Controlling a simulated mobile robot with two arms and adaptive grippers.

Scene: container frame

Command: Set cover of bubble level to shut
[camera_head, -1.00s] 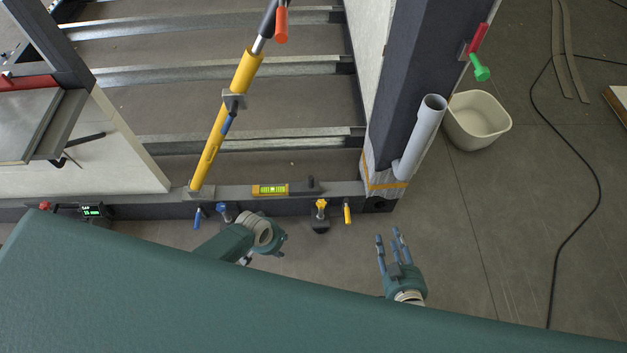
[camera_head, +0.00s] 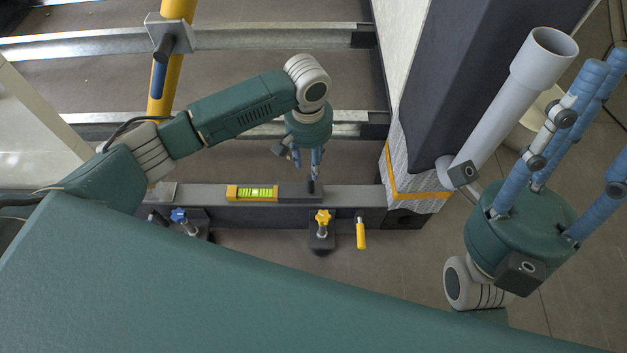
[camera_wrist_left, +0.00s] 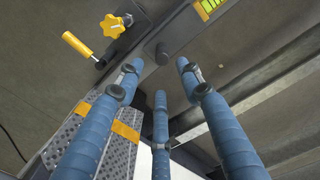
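The bubble level (camera_head: 252,193) is yellow with a bright green vial and lies on the grey beam. The vial is uncovered. A dark cover (camera_head: 290,194) sits to its right, with an upright knob (camera_head: 311,187) at its right end. My left gripper (camera_head: 309,166) points down close by the knob; whether it touches is unclear. In the left wrist view its three blue fingers (camera_wrist_left: 162,82) are spread and empty, with the knob (camera_wrist_left: 162,52) just beyond the tips and the vial (camera_wrist_left: 208,6) at the top edge. My right gripper (camera_head: 600,120) is open and empty at the right.
Yellow-knobbed (camera_head: 322,217) and blue-knobbed (camera_head: 179,215) fittings and a yellow handle (camera_head: 361,233) are on the beam's near side. A grey pipe (camera_head: 510,105) leans by the dark post (camera_head: 455,85), near my right gripper. A yellow strut (camera_head: 177,8) stands at the left.

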